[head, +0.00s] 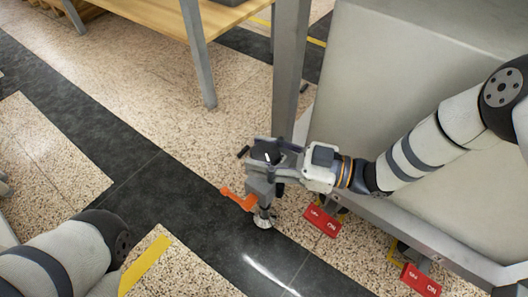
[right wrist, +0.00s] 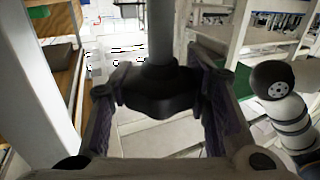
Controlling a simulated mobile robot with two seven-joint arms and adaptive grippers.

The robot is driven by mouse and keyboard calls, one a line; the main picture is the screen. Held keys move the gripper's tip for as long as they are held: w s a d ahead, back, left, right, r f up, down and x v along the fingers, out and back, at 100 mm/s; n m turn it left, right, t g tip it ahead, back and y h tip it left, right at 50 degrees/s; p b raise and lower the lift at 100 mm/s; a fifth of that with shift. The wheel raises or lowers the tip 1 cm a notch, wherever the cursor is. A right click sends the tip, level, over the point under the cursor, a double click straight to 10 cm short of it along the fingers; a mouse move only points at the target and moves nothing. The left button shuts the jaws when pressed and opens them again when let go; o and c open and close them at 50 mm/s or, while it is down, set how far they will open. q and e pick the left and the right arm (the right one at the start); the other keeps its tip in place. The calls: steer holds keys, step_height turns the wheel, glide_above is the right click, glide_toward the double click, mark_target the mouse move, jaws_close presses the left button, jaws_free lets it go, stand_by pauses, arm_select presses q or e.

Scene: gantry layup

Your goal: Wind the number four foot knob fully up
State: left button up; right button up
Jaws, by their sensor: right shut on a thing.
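The foot knob (right wrist: 158,94) is a dark, lobed hand knob on a grey stem (right wrist: 160,35) in the right wrist view. My right gripper (right wrist: 152,98) has one finger on each side of the knob and is shut on it. In the head view my right gripper (head: 270,176) reaches in from the right at the foot of the grey post, and mostly hides the knob. An orange lever (head: 238,199) sticks out to the left, and a round foot pad (head: 263,220) shows below at the floor. My left gripper is out of view.
A grey post (head: 290,70) rises just behind the gripper, and a large pale panel (head: 380,90) fills the right. Red tags (head: 322,221) (head: 420,280) hang along the lower rail (head: 425,235). A wooden-topped table (head: 165,15) stands behind. The floor at left is open.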

steer(key=o, duration=1.2)
step_height(320, 180, up, 10)
